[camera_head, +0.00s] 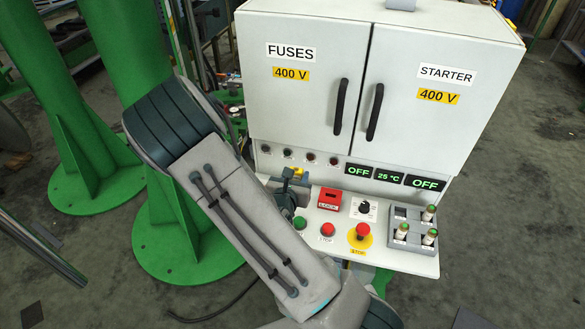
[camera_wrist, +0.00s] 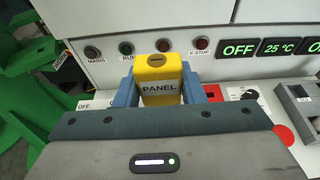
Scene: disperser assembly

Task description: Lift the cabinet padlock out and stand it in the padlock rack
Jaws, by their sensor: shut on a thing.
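A yellow block-shaped padlock (camera_wrist: 160,85) marked PANEL is between the blue fingers of my gripper (camera_wrist: 158,92) in the wrist view. The gripper is shut on it, and the padlock looks roughly upright in front of the cabinet's lower face. In the head view only a little yellow of the padlock (camera_head: 298,172) shows beside my gripper (camera_head: 289,184), above the left part of the control panel. My arm hides much of that area. The lower end of the padlock is hidden by the gripper. No padlock rack can be made out for sure.
The white cabinet (camera_head: 439,57) has two shut doors with black handles. On its panel (camera_head: 384,252) are a red LOCK block (camera_head: 330,198), a rotary knob (camera_head: 364,207), a red stop button (camera_head: 362,231) and a grey tray (camera_head: 397,240) with several cylinders. Green pillars stand left.

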